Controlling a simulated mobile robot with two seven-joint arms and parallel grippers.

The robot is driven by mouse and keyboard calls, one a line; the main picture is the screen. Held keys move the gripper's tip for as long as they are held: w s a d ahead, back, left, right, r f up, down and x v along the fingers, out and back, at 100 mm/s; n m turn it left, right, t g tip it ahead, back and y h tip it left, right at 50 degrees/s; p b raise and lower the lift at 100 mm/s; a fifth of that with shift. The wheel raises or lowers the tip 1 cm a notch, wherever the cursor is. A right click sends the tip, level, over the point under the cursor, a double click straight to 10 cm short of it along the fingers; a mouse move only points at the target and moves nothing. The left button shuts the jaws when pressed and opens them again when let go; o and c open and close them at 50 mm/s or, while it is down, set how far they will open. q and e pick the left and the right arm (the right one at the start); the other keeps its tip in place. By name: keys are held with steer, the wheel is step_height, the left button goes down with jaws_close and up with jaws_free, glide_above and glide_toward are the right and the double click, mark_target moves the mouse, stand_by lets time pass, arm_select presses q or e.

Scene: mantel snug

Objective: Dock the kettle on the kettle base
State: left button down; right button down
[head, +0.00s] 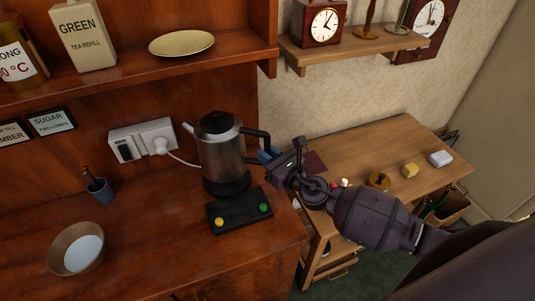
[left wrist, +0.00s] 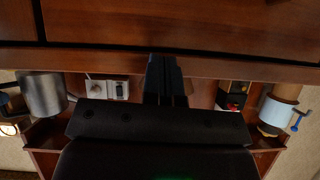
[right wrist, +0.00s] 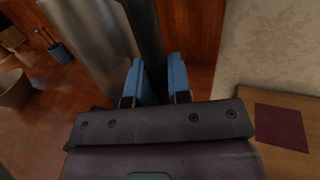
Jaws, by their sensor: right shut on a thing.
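The steel kettle (head: 221,155) with a black lid and black handle (head: 258,133) is upright on the left wooden counter, by the back wall. A round black base (head: 228,187) shows directly under it; I cannot tell whether the kettle is seated or slightly above. My right gripper (head: 269,156) is shut on the kettle's handle from the right. In the right wrist view its blue fingers (right wrist: 161,82) close around the dark handle (right wrist: 146,30), beside the steel body (right wrist: 92,40). My left gripper (left wrist: 166,80) shows only in the left wrist view, shut and empty.
A black box (head: 240,211) with yellow and green buttons lies just in front of the base. A socket (head: 143,140) with a white cable is behind left. A blue cup (head: 101,190) and a bowl (head: 77,249) stand left. A shelf (head: 130,73) overhangs.

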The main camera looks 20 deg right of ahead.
steer(key=shift+w+f+b, duration=0.1)
steer(key=shift+f+b, duration=0.55)
steer(key=shift+f, duration=0.2)
steer(key=shift+f+b, duration=1.05)
steer(key=shift+f, duration=0.05)
steer(key=shift+f+b, duration=0.5)
stand_by(0.5)
